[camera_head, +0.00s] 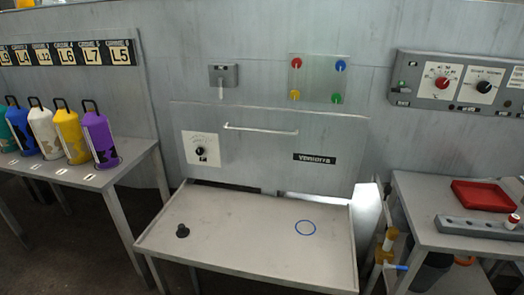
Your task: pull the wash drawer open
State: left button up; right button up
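A wide grey front panel (255,158), likely the wash drawer, is set in the grey wall above the middle table. It has a long pale horizontal bar handle (260,128) near its top edge. A white dial plate (201,149) with a black knob is on its left, and a black label (314,159) is on its right. The panel looks flush with the wall, with a dark gap under its lower edge. Neither of my grippers shows in the head view, and nothing touches the handle.
Coloured canisters (100,140) stand on the left table. A red tray (483,196) lies on the right table. The space before the handle is clear.

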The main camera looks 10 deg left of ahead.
aim_at(316, 153)
jog(key=i+j+z, duration=0.35)
jog(key=j, duration=0.3)
jog(key=i+j+z, duration=0.15)
jog(key=j, duration=0.25)
jog(key=i+j+z, duration=0.15)
jog(key=j, duration=0.25)
jog(key=i, duration=0.1)
